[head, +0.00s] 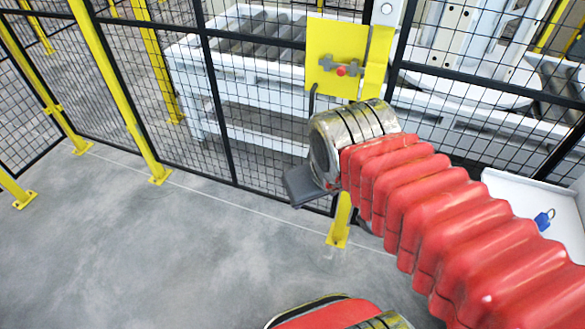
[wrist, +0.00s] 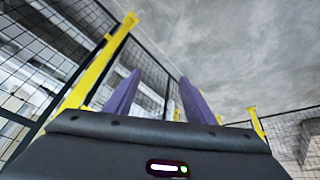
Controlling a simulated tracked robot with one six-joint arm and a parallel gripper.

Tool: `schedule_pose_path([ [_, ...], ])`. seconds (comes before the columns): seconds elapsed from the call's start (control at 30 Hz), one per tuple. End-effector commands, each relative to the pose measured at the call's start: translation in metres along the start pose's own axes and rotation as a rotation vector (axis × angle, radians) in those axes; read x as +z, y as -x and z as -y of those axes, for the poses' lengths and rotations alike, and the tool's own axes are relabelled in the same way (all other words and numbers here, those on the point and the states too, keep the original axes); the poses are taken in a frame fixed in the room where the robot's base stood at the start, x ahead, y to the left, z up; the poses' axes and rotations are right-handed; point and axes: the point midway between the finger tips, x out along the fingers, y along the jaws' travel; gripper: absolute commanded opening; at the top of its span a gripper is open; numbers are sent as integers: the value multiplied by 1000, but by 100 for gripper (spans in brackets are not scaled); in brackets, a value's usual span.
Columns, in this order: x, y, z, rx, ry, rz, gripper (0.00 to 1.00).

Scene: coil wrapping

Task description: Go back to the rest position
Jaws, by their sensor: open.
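My arm, in a red ribbed cover, reaches from the lower right to the middle of the head view and ends in a metallic wrist. A dark grey part of my gripper shows there, in front of the fence; the fingers are hidden in this view. In the wrist view the two purple fingers of my gripper (wrist: 160,80) stand apart with nothing between them. My gripper is open and empty, and it appears clear of the fence and the floor.
A black mesh fence with yellow posts (head: 117,85) runs behind my arm. A yellow plate (head: 322,40) with a grey and red latch (head: 341,68) is on it. A blue padlock (head: 543,220) lies on a white surface (head: 507,190) at right. Grey floor (head: 130,250) at left is free.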

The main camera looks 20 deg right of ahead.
Motion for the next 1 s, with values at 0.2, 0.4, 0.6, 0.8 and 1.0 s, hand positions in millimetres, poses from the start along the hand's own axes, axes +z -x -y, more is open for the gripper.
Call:
schedule_pose_path([
  [0.2, -2, 12, 24, -71, -40, -69, 49],
  [0.4, -2, 12, 24, -73, -41, -70, 49],
  [0.6, -2, 12, 24, -72, -41, -69, 49],
  [0.8, -2, 12, 24, -71, -40, -69, 49],
  [1.0, -2, 12, 24, -71, -40, -69, 49],
])
